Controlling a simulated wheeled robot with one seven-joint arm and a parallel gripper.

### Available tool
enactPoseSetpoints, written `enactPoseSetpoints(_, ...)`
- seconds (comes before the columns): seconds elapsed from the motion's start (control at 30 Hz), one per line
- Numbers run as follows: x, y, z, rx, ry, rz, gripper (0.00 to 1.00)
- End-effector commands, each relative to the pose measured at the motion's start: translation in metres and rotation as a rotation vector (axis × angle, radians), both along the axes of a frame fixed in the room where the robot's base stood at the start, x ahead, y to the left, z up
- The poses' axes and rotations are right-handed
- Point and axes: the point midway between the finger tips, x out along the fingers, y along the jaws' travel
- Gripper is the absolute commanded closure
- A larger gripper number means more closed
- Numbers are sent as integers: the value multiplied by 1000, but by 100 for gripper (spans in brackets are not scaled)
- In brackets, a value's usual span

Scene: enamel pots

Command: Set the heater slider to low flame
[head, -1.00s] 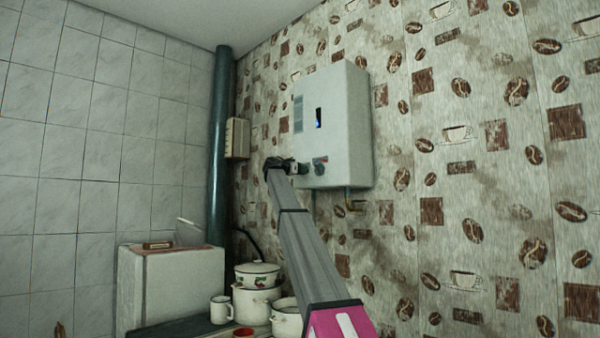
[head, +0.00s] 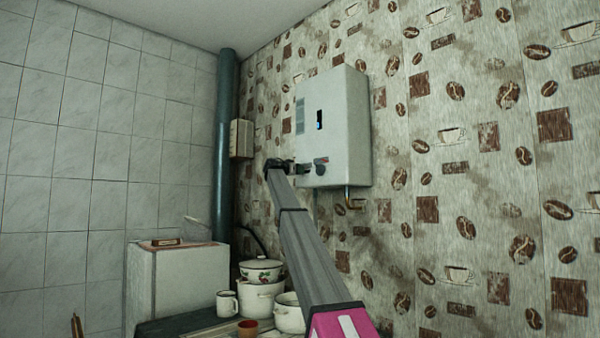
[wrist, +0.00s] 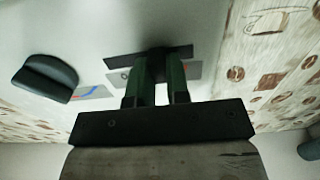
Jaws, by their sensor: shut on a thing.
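The heater (head: 342,125) is a white box on the patterned wall, with a dark window and a small blue glow in it. My gripper (head: 291,166) is at the lower left of its front. In the wrist view my gripper (wrist: 156,84) has its two green fingers close around the dark slider (wrist: 157,60), which sits on a dark slot strip over a grey label. The fingers and shadow hide much of the slider, and I cannot read its setting. A round black knob (wrist: 45,78) with a red-blue mark is beside it; it also shows in the head view (head: 320,168).
A pipe (head: 348,198) comes out under the heater. A dark vertical pipe (head: 224,140) and a small beige box (head: 241,139) are to the left. Pots (head: 262,298) and a white mug (head: 227,303) stand below. The wall right of the heater is clear.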

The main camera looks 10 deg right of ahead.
Motion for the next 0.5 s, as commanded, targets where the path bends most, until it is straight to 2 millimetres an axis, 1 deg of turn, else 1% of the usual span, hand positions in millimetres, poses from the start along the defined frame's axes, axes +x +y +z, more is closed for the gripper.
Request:
enactPoseSetpoints(0.03, 0, 0, 1, -2, -1, 0, 100)
enactPoseSetpoints(0.07, 0, 0, 1, -2, -1, 0, 74)
enactPoseSetpoints(0.1, 0, 0, 1, -2, -1, 0, 61)
enactPoseSetpoints(0.13, 0, 0, 1, -2, -1, 0, 57)
enactPoseSetpoints(0.5, -2, 2, 0, -1, -1, 1, 57)
